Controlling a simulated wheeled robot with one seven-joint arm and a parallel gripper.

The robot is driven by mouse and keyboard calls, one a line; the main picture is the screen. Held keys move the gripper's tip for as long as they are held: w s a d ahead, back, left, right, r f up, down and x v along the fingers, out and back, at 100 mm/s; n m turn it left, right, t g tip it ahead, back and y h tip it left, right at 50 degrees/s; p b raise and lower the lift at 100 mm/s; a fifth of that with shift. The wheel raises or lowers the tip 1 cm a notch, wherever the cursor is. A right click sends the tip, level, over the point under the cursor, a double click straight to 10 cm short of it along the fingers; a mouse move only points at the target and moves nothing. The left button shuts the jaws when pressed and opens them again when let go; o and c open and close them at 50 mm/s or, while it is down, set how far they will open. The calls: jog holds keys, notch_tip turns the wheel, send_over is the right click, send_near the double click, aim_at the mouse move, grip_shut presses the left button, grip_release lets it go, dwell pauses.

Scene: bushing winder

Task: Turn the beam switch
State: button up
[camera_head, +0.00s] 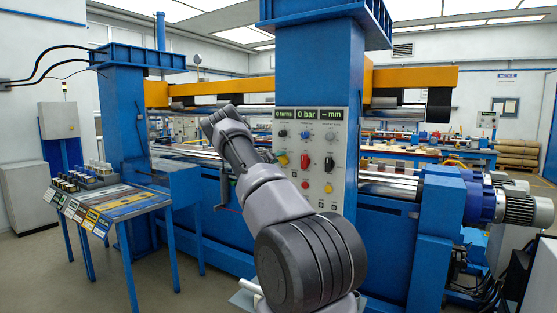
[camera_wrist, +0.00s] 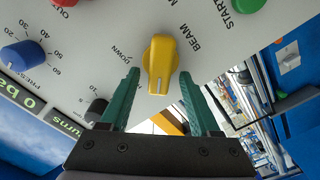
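The beam switch (camera_wrist: 159,62) is a yellow knob on a light grey panel, with "BEAM" printed beside it and "DOWN" on its other side. In the wrist view its narrow end points down, towards my gripper's base. My gripper (camera_wrist: 160,76) is open, with one green finger on each side of the switch. A gap shows between each finger and the knob; contact is not visible. In the head view the switch (camera_head: 283,160) shows on the panel (camera_head: 312,180), just right of my arm, which hides most of my gripper.
A red knob (camera_head: 304,161), a black knob (camera_head: 329,164) and several small knobs share the panel. A blue knob (camera_wrist: 22,56) and a green button (camera_wrist: 248,4) lie near the switch. A motor (camera_head: 525,210) sits right.

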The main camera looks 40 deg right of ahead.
jog(key=v, duration=1)
jog(key=shift+s+a, duration=0.15)
jog(key=shift+a, duration=0.25)
jog(key=shift+r, duration=0.1)
